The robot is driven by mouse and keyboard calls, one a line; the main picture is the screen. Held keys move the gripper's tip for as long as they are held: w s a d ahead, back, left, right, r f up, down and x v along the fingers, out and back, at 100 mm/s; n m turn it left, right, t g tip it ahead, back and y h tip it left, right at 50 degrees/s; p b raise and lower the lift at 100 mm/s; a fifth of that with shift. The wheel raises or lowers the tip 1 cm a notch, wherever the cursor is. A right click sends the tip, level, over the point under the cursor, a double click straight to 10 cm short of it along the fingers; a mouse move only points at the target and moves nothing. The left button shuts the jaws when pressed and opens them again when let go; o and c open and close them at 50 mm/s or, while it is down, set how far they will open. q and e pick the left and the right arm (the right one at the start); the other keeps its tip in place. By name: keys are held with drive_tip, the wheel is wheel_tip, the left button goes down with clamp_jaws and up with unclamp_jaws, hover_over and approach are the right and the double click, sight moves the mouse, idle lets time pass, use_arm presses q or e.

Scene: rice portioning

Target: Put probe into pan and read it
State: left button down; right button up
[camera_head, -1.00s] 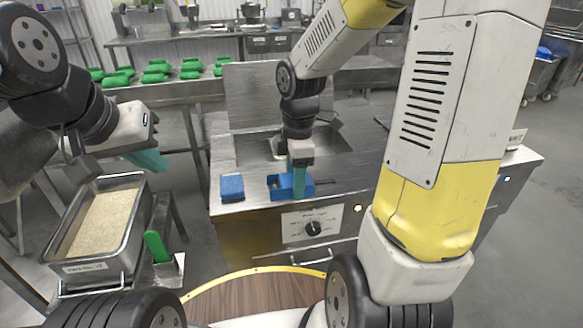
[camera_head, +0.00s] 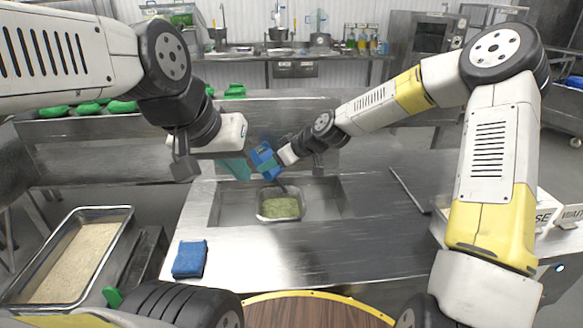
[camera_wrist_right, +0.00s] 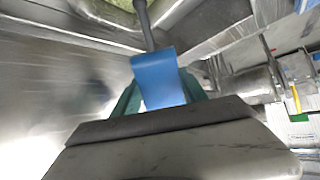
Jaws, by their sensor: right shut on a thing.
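The probe (camera_head: 265,160) has a blue body and a dark thin stem. My right gripper (camera_head: 278,163) is shut on its blue body, above the far-left edge of the pan. The probe is tilted, its stem pointing down toward the pan. The metal pan (camera_head: 300,215) holds green food (camera_head: 281,208) and sits in the sunken well. In the right wrist view, the blue body (camera_wrist_right: 158,80) is between teal fingers and the stem (camera_wrist_right: 146,25) runs toward the green contents. I cannot tell if the tip touches them. My left gripper (camera_head: 235,167) hangs left of the probe; its finger gap is unclear.
A blue block (camera_head: 190,259) lies on the steel counter (camera_head: 270,265) at front left. A tray of pale grain (camera_head: 78,262) stands at far left. Green items (camera_head: 122,106) line the shelf behind. The counter right of the well is mostly clear.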

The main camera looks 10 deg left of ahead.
drive_tip(key=shift+w, duration=0.55)
drive_tip(key=shift+d+f, duration=0.1)
drive_tip(key=shift+f, duration=5.9)
drive_tip(key=shift+r, duration=0.15)
wheel_tip(320, 180, up, 11)
drive_tip(key=shift+r, duration=0.5)
drive_tip(key=shift+s, duration=0.1)
